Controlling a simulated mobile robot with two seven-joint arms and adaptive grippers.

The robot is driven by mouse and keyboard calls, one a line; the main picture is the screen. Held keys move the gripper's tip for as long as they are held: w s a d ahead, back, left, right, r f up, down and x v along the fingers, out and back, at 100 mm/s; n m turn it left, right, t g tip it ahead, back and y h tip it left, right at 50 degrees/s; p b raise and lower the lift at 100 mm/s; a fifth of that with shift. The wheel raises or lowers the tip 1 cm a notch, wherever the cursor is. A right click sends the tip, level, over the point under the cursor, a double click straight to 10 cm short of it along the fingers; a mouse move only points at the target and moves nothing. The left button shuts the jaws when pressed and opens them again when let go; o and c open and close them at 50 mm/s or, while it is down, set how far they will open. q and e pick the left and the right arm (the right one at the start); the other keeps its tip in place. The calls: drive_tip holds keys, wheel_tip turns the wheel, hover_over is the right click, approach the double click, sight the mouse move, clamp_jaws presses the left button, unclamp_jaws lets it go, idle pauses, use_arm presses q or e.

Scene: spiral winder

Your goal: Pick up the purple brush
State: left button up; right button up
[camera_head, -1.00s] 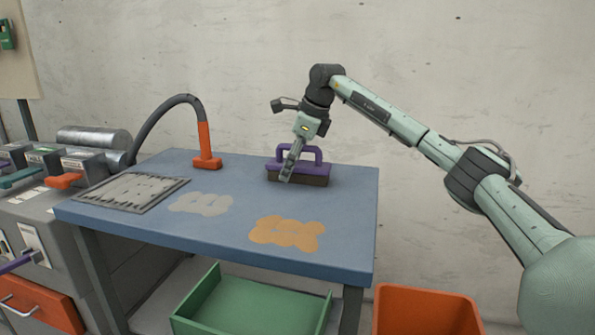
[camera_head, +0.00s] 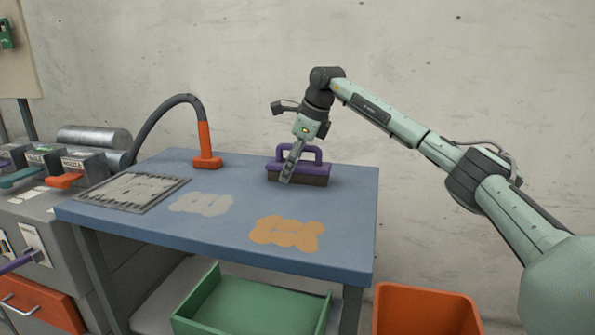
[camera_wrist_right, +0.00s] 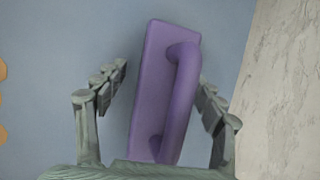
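The purple brush (camera_head: 313,169) stands on the blue table near its back right edge, with its purple handle arching up over a dark brown lower part. In the right wrist view the purple brush (camera_wrist_right: 150,90) lies between the two spread fingers. My right gripper (camera_head: 288,178) is at the front left part of the brush. In the right wrist view my right gripper (camera_wrist_right: 157,110) is open, with gaps visible between the fingers and the handle. My left gripper is not in view.
The blue table (camera_head: 200,236) holds a grey grate (camera_head: 133,190), a grey patch (camera_head: 201,204), an orange patch (camera_head: 287,233) and an orange-ended hose (camera_head: 206,150). Below stand a green bin (camera_head: 250,305) and an orange bin (camera_head: 425,312). A concrete wall is close behind.

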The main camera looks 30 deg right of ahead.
sight(289, 145)
drive_tip(key=c, duration=1)
drive_tip(key=shift+r, duration=0.35)
wheel_tip(289, 145, up, 4)
drive_tip(key=shift+w+a+r, duration=0.1)
drive_tip(key=shift+r, duration=0.15)
drive_tip(key=w+a+r, duration=0.1)
drive_tip(key=a+r, duration=0.1)
drive_tip(key=a, duration=0.1)
drive_tip(key=w+a+r, duration=0.1)
drive_tip(key=a+r, duration=0.1)
drive_tip(key=a, duration=0.2)
drive_tip(key=w+a+r, duration=0.1)
drive_tip(key=a+r, duration=0.1)
drive_tip(key=a, duration=0.2)
drive_tip(key=shift+w+r, duration=0.2)
drive_tip(key=o, duration=0.7)
drive_tip(key=c, duration=0.5)
